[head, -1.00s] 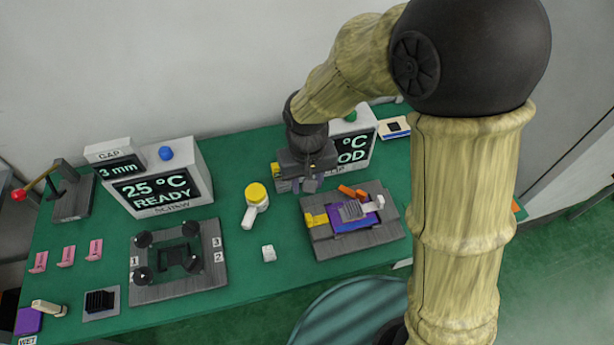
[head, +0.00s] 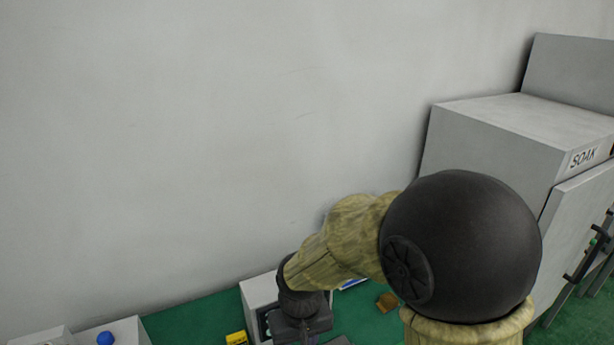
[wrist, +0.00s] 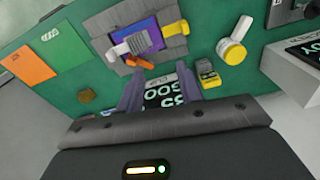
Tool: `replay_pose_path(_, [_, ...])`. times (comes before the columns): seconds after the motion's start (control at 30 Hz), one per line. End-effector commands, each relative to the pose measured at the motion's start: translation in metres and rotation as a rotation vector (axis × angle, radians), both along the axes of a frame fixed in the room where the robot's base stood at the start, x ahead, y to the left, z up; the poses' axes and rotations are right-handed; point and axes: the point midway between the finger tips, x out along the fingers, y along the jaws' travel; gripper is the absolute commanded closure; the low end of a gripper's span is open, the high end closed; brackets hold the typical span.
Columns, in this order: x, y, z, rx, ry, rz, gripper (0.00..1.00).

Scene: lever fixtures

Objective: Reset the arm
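My gripper (wrist: 161,92) is open and empty in the wrist view, its two fingers apart above the green bench. Between and beyond the fingers lies a dark display (wrist: 165,90) with pale lettering. In the head view my gripper (head: 301,328) is low in the picture, in front of a pale box (head: 260,292), and its fingertips are cut off. My arm is bent at its large black joint. In the wrist view a grey fixture (wrist: 172,47) holds a purple board (wrist: 150,27) with a finned block, a yellow piece and a white piece.
A brown block (wrist: 87,97) and orange (wrist: 28,64) and green (wrist: 66,45) cards are left. A grey cabinet marked SOAK (head: 510,140) stands right, beside the bare wall.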

Motion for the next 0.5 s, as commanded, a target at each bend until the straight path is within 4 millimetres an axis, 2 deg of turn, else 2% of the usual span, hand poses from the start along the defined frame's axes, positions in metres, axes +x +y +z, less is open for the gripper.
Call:
replay_pose_path(0.03, [0.002,-0.026,0.004,0.006,-0.020,-0.051,0.64])
replay_pose_path(0.1, [0.001,-0.059,0.007,0.015,-0.048,-0.113,0.64])
replay_pose_path(0.3, [-0.016,-0.140,0.013,0.026,-0.130,-0.279,0.64])
replay_pose_path(0.4, [-0.026,-0.163,0.015,0.024,-0.158,-0.329,0.64])
replay_pose_path(0.5, [-0.031,-0.172,0.015,0.023,-0.171,-0.352,0.64])
